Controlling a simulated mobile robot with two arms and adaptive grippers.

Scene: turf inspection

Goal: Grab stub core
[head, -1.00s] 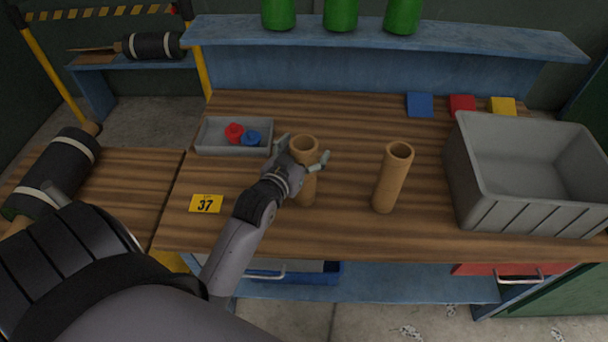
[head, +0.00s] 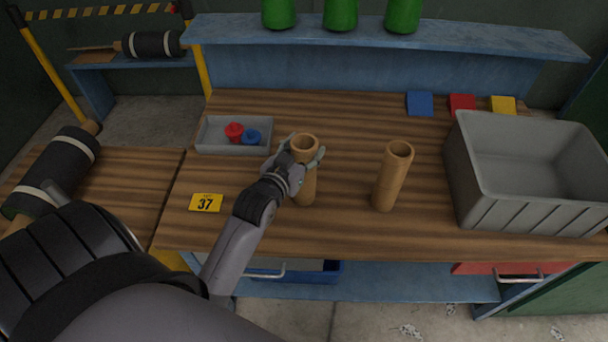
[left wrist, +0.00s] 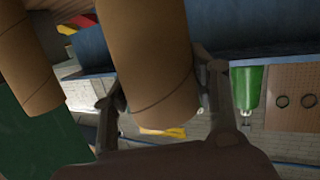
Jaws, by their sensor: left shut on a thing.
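Two brown cardboard tube cores stand upright on the wooden bench. My left gripper (head: 304,172) is shut on the left core (head: 305,144), with a finger on each side of it below its open top. In the left wrist view this core (left wrist: 147,60) fills the space between the two fingers (left wrist: 163,95). The other core (head: 391,176) stands free to the right, and it also shows at the left of the left wrist view (left wrist: 25,60). I cannot tell from the frames which core is the stub core. My right gripper is not in view.
A grey tray (head: 205,137) with a red and a blue piece lies behind left of the gripper. A yellow tag 37 (head: 206,203) lies on the bench. A large grey bin (head: 530,208) stands at the right. Blue, red and yellow squares lie at the back.

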